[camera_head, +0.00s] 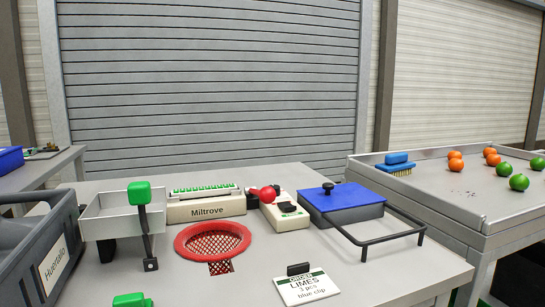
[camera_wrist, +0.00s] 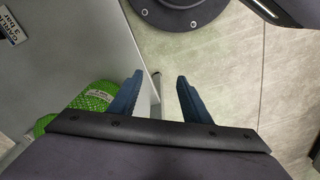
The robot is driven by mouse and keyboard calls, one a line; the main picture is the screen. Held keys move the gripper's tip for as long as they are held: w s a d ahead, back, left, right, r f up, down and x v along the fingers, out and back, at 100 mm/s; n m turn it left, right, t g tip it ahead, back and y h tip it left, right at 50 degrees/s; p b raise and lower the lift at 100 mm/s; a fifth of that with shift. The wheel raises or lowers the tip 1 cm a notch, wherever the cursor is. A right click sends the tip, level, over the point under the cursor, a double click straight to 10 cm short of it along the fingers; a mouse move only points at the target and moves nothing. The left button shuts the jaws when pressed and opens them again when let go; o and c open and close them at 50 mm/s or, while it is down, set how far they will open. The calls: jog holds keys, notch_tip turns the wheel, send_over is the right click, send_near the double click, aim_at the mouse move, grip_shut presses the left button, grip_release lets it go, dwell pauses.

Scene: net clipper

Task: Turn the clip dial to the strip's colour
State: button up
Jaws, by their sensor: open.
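A cream box with a red ball-ended lever (camera_head: 264,194) stands in the middle of the table. A black dial (camera_head: 289,208) sits on its front top; its pointer and any colour marks are too small to read. Left of it is the cream Miltrove unit (camera_head: 206,208), with a row of green pieces (camera_head: 205,189) along its top. An order card (camera_head: 306,288) at the front reads limes, 3 pcs, blue clip, with a green header band. My gripper (camera_wrist: 159,76) is open and empty in the wrist view, apart from the dial, which that view does not show.
A blue-lidded box (camera_head: 341,203) with a black bar stands right. A green-knobbed lever (camera_head: 140,194) and a grey crate (camera_head: 38,255) stand left. Green netting (camera_wrist: 94,97) lies near my gripper. A fruit tray (camera_head: 450,195) stands far right.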

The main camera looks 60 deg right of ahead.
jog(key=a+r+n+y+p, duration=0.1)
jog(key=a+r+n+p, duration=0.25)
jog(key=r+p, duration=0.75)
jog(key=a+r+n+p, duration=0.3)
jog(key=a+r+p, duration=0.2)
jog(key=r+p, duration=0.55)
jog(key=w+d+r+m+t+p, duration=0.15)
jog(key=r+m+p, duration=0.25)
jog(key=r+p, duration=0.7)
jog(key=w+d+r+m+t+y+p, duration=0.1)
jog(key=w+r+m+p, duration=0.2)
jog(key=r+p, duration=0.9)
jog(key=w+d+r+m+t+p, duration=0.15)
jog(key=r+m+p, duration=0.25)
jog(key=r+p, duration=0.7)
jog(key=s+d+r+g+h+p, duration=0.2)
jog(key=s+d+r+g+p, duration=0.15)
jog(key=s+d+r, duration=0.5)
jog(key=w+d+f+m+b, duration=0.5)
jog(key=w+d+m+b, duration=0.1)
jog(key=w+d+m, duration=0.55)
jog(key=m+t+h+b, duration=0.3)
jog(key=m+b, duration=0.5)
jog(key=m, duration=2.3)
send_over(274, 186)
jog(key=s+a, duration=0.2)
jog(key=s, duration=0.1)
notch_tip(274, 186, down, 8)
jog(key=shift+p+x, duration=1.15)
jog(key=shift+x, duration=2.45)
